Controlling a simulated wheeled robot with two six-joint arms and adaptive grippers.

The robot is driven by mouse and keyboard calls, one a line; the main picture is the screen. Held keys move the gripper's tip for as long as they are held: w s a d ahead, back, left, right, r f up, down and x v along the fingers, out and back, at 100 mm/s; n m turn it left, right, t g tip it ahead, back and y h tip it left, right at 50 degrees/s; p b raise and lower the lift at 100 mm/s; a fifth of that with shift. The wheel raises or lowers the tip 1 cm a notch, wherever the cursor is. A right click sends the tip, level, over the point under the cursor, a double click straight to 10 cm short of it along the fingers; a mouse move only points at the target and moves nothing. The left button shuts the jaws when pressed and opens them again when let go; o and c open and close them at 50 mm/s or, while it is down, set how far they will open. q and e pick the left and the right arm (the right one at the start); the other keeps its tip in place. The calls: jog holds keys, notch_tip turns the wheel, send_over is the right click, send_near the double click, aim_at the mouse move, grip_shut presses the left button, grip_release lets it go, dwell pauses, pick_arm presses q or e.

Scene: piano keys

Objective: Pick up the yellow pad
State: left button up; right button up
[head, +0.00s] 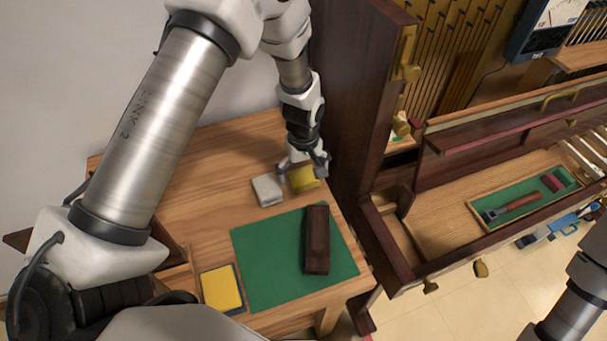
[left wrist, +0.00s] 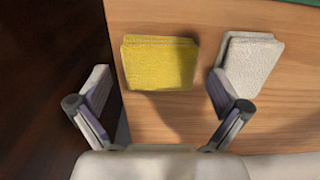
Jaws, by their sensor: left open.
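A yellow pad (head: 304,178) lies on the wooden table near the dark upright panel in the head view. It also shows in the left wrist view (left wrist: 160,64), flat on the wood and ahead of the fingers. My left gripper (head: 304,163) is over the table close to the yellow pad and partly covers it. In the left wrist view its fingers (left wrist: 163,92) are spread wide with nothing between them. A grey-white pad (head: 267,190) lies beside the yellow pad, and in the left wrist view (left wrist: 252,62) it is close to the right finger. My right gripper is not in view.
A green mat (head: 270,259) bears a dark wooden block (head: 317,240). A yellow-topped flat box (head: 221,289) sits at the table's front left. The dark upright panel (head: 358,90) rises just right of the left gripper. An open wooden piano case (head: 440,225) stands to the right.

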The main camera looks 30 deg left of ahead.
aim_at(304, 175)
pick_arm(q)
jog(key=shift+w+f, duration=0.15)
jog(key=shift+f, duration=0.5)
jog(key=shift+r, duration=0.1)
jog(key=shift+s+d+r, duration=0.1)
jog(key=shift+s+d, duration=0.05)
jog(key=shift+s, duration=0.05)
jog(key=shift+c, duration=1.3)
jog(key=c, duration=0.6)
jog(key=shift+c, duration=0.6)
notch_tip(304, 175, up, 10)
jog(key=shift+b, duration=0.4)
